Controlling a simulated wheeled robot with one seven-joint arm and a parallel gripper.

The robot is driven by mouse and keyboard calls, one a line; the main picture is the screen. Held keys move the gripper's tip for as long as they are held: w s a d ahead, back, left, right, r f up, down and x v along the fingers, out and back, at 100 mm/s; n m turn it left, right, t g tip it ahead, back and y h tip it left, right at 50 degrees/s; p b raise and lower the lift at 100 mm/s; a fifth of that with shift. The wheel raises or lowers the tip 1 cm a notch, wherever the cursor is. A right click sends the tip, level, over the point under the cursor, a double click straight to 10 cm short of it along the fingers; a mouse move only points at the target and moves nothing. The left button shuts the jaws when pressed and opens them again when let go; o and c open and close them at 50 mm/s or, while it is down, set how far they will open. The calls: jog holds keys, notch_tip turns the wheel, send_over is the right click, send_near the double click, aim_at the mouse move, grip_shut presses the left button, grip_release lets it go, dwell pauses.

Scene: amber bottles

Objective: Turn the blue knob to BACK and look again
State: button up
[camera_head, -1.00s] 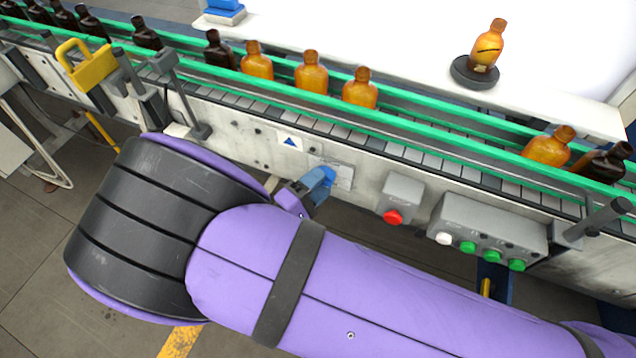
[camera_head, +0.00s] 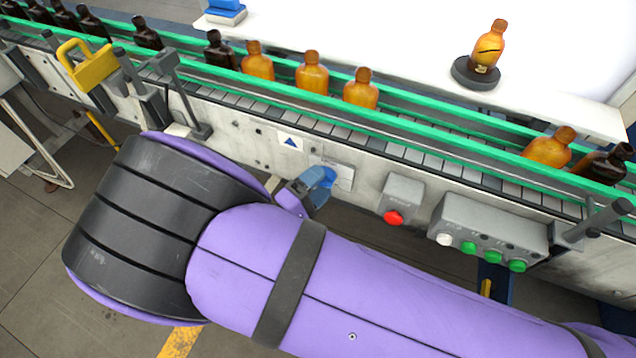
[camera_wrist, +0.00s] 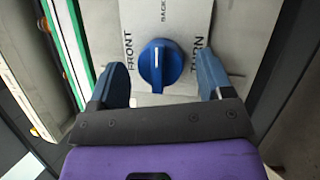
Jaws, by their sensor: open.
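The blue knob (camera_wrist: 168,66) sits on a light label plate (camera_wrist: 183,22) printed FRONT on the left, BACK at the top and TURN on the right. Its ridge, with a pale line, runs up and down in the wrist view; I cannot tell which end is the pointer. My gripper (camera_wrist: 161,60) is open, one blue finger on each side of the knob, with visible gaps. In the head view the knob (camera_head: 328,176) is partly hidden by my gripper (camera_head: 308,190). An amber bottle (camera_head: 488,46) with a dark mark stands on a dark round stand (camera_head: 474,75).
The conveyor (camera_head: 400,152) with green rails carries several amber and dark bottles. Right of the knob are a box with a red button (camera_head: 393,218) and a panel (camera_head: 490,226) with white and green buttons. A yellow handle (camera_head: 88,66) and brackets stand at the left.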

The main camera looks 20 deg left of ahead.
jog(key=v, duration=1)
jog(key=shift+s, duration=0.35)
jog(key=shift+a+f, duration=0.1)
jog(key=shift+a, duration=0.05)
